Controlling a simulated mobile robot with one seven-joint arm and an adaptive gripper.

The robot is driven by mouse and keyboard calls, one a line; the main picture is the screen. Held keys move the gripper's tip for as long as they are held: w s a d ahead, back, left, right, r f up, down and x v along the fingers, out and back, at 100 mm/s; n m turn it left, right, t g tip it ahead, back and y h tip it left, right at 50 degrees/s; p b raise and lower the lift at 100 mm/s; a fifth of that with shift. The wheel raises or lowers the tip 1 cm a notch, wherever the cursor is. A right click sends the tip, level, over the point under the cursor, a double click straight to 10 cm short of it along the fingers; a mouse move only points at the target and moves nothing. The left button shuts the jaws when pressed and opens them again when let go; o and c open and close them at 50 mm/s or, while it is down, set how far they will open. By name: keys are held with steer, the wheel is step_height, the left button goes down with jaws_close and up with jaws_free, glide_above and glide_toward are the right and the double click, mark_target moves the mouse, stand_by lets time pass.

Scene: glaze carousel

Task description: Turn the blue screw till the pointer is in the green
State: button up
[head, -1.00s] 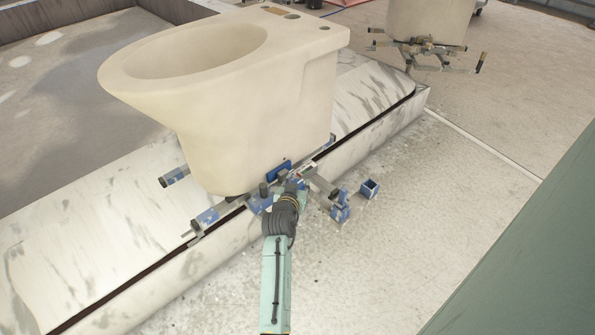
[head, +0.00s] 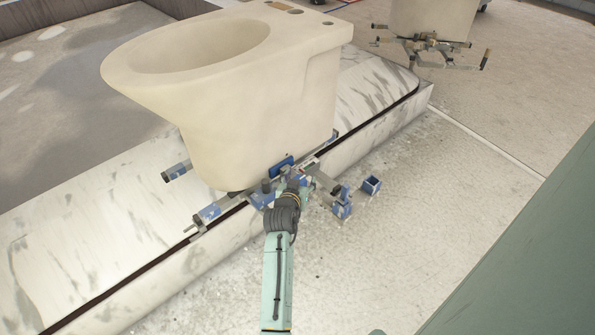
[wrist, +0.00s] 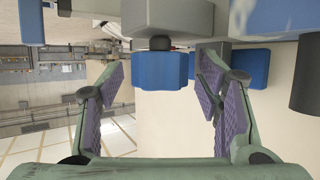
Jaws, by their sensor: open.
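The blue screw (wrist: 161,70) is a ridged blue knob on a short dark stem in the wrist view. It shows between the two fingers of my gripper (wrist: 166,88), which is open with a gap on both sides of the knob. In the head view my gripper (head: 292,186) is at the blue and grey clamp frame (head: 209,212) under the cream toilet bowl (head: 225,100). My arm's end hides the screw there. A small pale strip with some red (head: 306,165) shows on the frame, but I cannot make out a pointer or a green zone.
A grey block (wrist: 165,14) bears the screw, and a dark cylinder (wrist: 306,75) is close at right in the wrist view. A second bowl (head: 430,20) stands far back.

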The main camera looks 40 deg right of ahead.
steer(key=v, duration=1.1)
steer(key=shift+s+a+r, duration=0.15)
steer(key=shift+a+r, duration=0.05)
steer(key=shift+a, duration=0.05)
